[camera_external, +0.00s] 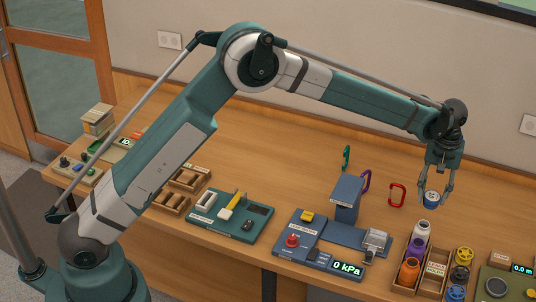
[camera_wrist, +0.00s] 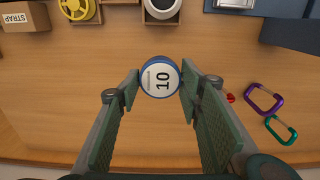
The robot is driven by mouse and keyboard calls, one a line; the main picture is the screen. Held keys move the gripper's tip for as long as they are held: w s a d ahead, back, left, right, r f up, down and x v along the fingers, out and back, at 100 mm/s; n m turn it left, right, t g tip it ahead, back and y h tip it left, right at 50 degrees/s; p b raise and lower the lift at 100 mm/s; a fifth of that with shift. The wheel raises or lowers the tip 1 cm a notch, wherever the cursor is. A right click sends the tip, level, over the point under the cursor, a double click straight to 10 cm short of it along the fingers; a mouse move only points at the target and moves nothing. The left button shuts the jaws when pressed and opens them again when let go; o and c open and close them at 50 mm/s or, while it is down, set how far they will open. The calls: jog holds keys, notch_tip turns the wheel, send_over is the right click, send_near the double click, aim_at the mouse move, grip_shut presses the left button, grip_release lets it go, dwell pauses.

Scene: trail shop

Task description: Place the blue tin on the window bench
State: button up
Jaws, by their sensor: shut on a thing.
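My gripper (camera_external: 436,190) hangs down over the right part of the long wooden bench (camera_external: 280,165), its fingers shut on the blue tin (camera_external: 431,199). In the wrist view the tin (camera_wrist: 161,78) sits between the fingertips (camera_wrist: 160,88), with a white round top marked 10 facing the camera. The tin looks held above the bench; its underside and the size of the gap are hidden. No label marks any surface as the window bench.
Red (camera_external: 397,195), purple (camera_external: 366,180) and green (camera_external: 346,158) carabiners lie or hang left of my gripper. A bottle crate (camera_external: 426,255) and yellow-topped spools (camera_external: 463,255) stand in front. A blue pressure tester (camera_external: 310,245) is further left. The bench's back middle is clear.

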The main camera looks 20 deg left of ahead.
aim_at(429, 208)
dwell(0.3)
jog(key=shift+f, duration=3.15)
jog(key=shift+f, duration=1.9)
jog(key=shift+f, duration=0.1)
jog(key=o, duration=0.8)
jog(key=shift+o, duration=0.4)
notch_tip(429, 208, up, 12)
jog(key=shift+r, duration=0.15)
